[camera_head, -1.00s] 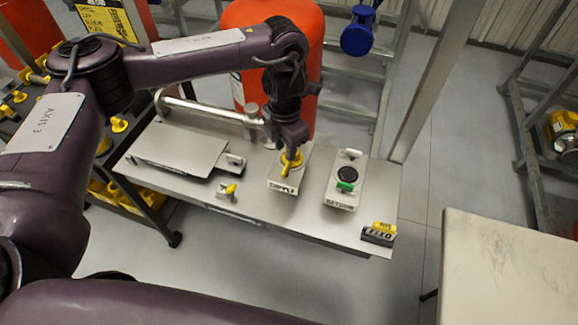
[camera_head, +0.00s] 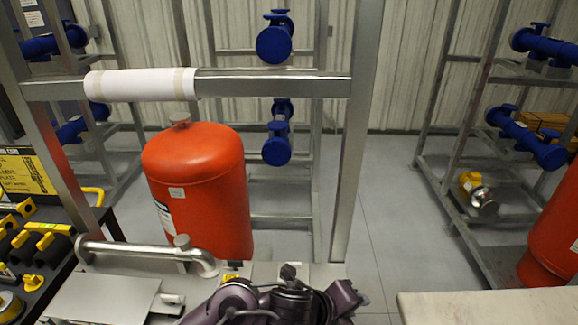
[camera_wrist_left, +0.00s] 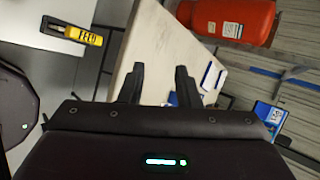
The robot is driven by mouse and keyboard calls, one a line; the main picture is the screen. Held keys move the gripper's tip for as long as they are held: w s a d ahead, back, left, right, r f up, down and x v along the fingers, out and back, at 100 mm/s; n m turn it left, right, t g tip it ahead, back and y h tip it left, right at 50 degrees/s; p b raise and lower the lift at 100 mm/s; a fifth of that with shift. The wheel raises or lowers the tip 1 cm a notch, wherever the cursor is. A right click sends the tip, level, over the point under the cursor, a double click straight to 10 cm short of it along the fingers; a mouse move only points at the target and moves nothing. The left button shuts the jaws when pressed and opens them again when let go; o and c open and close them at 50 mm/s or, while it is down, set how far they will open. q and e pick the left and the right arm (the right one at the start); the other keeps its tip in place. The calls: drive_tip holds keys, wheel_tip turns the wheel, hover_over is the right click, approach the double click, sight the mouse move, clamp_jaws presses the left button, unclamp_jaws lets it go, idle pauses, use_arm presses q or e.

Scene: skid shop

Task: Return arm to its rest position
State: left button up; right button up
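My left arm (camera_head: 270,304) is purple with dark joints and shows folded at the bottom edge of the head view, in front of the grey bench. Its fingertips cannot be made out there. In the left wrist view my left gripper (camera_wrist_left: 159,70) has its two dark fingers apart, with nothing between them. The fingers stand over a cream tabletop (camera_wrist_left: 165,45), apparently clear of it. My right gripper is in neither view.
A red tank (camera_head: 200,190) stands behind the grey bench (camera_head: 105,298) with its metal pipe handle (camera_head: 140,249). A steel frame post (camera_head: 352,150) rises behind the arm. The cream tabletop (camera_head: 490,306) is at lower right.

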use_arm(q)
drive_tip(key=a+n+t+y, duration=0.3)
drive_tip(key=a+n+y, duration=0.1)
drive_tip(key=a+n, duration=1.05)
drive_tip(key=s+a+f+n+g+y, duration=0.2)
drive_tip(key=s+a+f+n, duration=0.1)
drive_tip(key=s+a+n, duration=0.5)
drive_tip(key=s+a+f+n+g+y, duration=0.35)
drive_tip(key=a+n, duration=0.35)
drive_tip(key=a, duration=0.3)
wheel_tip(320, 180, down, 34)
drive_tip(key=s+b, duration=0.3)
drive_tip(key=s+a+f+g+b, duration=0.1)
drive_tip(key=s+a+f, duration=0.2)
drive_tip(key=s+f, duration=1.4)
drive_tip(key=shift+s+f+m+g+h, duration=0.35)
drive_tip(key=shift+s, duration=0.3)
